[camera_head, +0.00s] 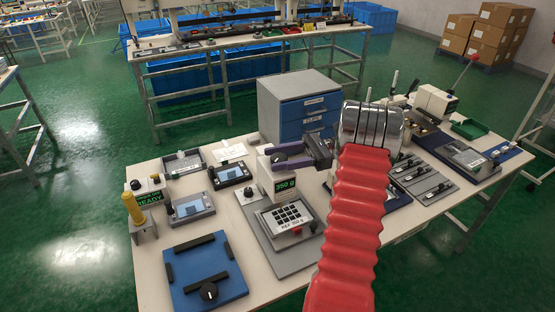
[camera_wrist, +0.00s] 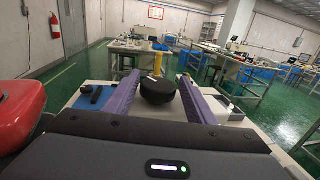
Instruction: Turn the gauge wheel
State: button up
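A round black wheel with a white mark (camera_wrist: 157,91) shows in the wrist view, between my gripper's two purple fingers in the picture, with a gap on each side. It seems to be the dark knob (camera_head: 249,192) on a pale base left of the 350 g display box (camera_head: 284,185) in the head view, but I cannot be sure. My gripper (camera_head: 268,157) is open and empty, pointing left above that box. Its spread fingers (camera_wrist: 157,80) also show in the wrist view. I see no contact with the wheel; its underside is hidden.
A keypad unit (camera_head: 288,216) sits in front of the display box. A blue plate with a black knob (camera_head: 204,273) lies at the front left. A yellow post (camera_head: 137,207) stands at the table's left edge. A drawer cabinet (camera_head: 299,105) stands behind my gripper.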

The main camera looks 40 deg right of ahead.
jog(key=shift+o, duration=0.9)
jog(key=shift+c, duration=0.3)
jog(key=a+r+n+g+h, duration=0.3)
jog(key=a+n, duration=0.1)
jog(key=a, duration=0.6)
jog(key=a+r+n+g+h, duration=0.2)
jog(key=a+n+g+h, duration=0.15)
jog(key=a, duration=0.65)
jog(key=s+a+n+t+h, duration=0.2)
jog(key=s+a+n+h, duration=0.3)
jog(key=s+n, duration=0.3)
jog(key=s+a+r+n+t+h, duration=0.1)
jog(key=s+a+n+t+h, duration=0.1)
jog(key=s+a+n+h, duration=0.2)
jog(key=shift+s+a+r+n+h, duration=0.25)
jog(key=shift+s+a+n+h, duration=0.1)
jog(key=shift+s+a+n, duration=1.65)
jog(key=shift+s+d, duration=0.2)
jog(key=shift+d, duration=0.15)
jog(key=shift+c, duration=0.4)
